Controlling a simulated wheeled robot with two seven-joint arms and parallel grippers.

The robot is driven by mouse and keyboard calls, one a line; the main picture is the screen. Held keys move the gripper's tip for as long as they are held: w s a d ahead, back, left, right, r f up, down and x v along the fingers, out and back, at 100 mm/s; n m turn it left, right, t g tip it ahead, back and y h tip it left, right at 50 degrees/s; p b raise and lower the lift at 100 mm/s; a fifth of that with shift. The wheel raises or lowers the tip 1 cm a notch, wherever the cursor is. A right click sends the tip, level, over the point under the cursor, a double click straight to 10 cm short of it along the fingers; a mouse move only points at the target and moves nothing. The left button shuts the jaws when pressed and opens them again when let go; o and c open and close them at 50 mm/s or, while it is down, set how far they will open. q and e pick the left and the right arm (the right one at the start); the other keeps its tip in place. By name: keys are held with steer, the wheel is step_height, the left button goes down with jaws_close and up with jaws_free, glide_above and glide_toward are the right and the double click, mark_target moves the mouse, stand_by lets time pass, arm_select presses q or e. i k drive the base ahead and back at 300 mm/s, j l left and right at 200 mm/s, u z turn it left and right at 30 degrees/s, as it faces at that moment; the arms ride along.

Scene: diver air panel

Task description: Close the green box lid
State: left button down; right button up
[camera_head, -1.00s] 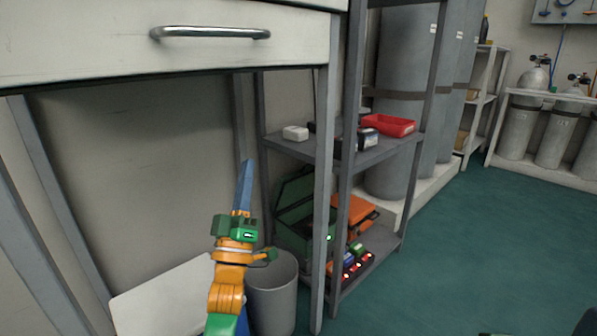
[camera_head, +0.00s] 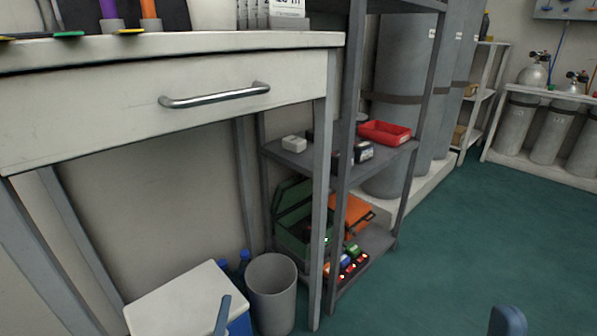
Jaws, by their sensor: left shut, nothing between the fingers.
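The green box (camera_head: 290,240) stands on the bottom shelf of the grey rack, partly hidden behind a rack post and the bench leg. Its lid (camera_head: 293,196) is open, tilted up at the back left. My left gripper (camera_head: 223,312) shows only as a narrow blue finger tip at the bottom edge, in front of the white-lidded blue box. It is shut and empty, well below and left of the green box and apart from it. A blue part of mine (camera_head: 508,321) shows at the bottom right; my right gripper's fingers are not visible.
A grey bin (camera_head: 272,292) stands in front of the rack, beside a blue box with a white lid (camera_head: 178,300). An orange case (camera_head: 355,213) lies right of the green box. The bench drawer (camera_head: 170,105) overhangs at left. Green floor (camera_head: 450,260) at right is clear.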

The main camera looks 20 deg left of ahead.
mark_target(292, 193)
steer(key=i+l+u, duration=0.1)
steer(key=i, duration=0.4)
steer(key=i+l, duration=0.1)
steer(key=i, duration=0.4)
steer(key=i+z, duration=0.1)
steer(key=i, duration=0.25)
